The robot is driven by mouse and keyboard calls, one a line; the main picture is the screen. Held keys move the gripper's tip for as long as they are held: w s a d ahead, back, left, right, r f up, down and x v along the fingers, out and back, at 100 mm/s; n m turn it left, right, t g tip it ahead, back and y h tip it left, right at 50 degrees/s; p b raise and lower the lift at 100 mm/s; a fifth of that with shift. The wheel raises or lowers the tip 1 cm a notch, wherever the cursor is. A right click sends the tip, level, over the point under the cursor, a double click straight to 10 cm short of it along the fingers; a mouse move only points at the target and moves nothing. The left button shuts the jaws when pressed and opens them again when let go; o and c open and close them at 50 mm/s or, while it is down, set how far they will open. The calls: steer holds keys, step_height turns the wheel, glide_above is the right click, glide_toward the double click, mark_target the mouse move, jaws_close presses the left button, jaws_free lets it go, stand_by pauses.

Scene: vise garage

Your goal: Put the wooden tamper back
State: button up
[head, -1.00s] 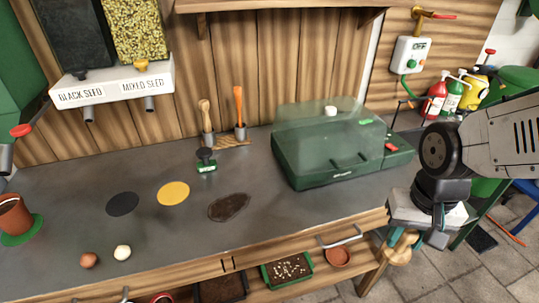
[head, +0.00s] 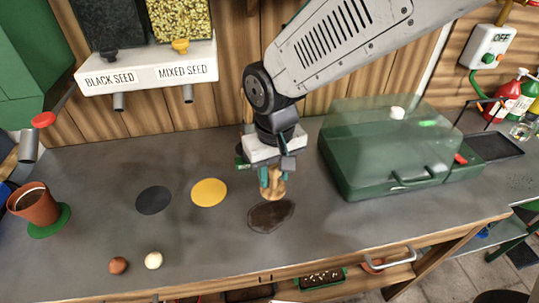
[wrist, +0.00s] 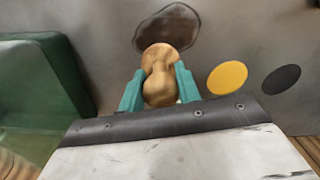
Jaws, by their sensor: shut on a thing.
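The wooden tamper (head: 273,187) is held upright between the teal fingers of my gripper (head: 271,177). It is over the grey bench, just behind the dark brown patch (head: 270,217). I cannot tell whether its lower end touches the bench. In the wrist view the tamper (wrist: 160,75) sits between both fingers (wrist: 159,90), with the brown patch (wrist: 168,28) beyond it. The tool holder seen earlier against the back wall is now hidden behind my arm.
The green clear-lidded box (head: 385,150) stands to the right. A yellow disc (head: 209,192) and a dark disc (head: 153,200) lie to the left. A brown ball (head: 118,266) and a white ball (head: 153,260) lie near the front edge, and a pot (head: 33,203) stands far left.

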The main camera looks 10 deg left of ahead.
steer(key=shift+w+d+f, duration=0.85)
steer(key=shift+w+d, duration=0.2)
steer(key=shift+w, duration=1.35)
steer(key=shift+w+d+f, duration=0.8)
steer(key=shift+w+d, duration=0.3)
steer(key=shift+w, duration=1.3)
steer(key=shift+w+d+f, duration=0.85)
steer(key=shift+w+d, duration=0.2)
steer(key=shift+w, duration=1.35)
steer(key=shift+f, duration=0.15)
steer(key=o, duration=0.9)
step_height(320, 180, up, 12)
steer(key=shift+r, duration=0.2)
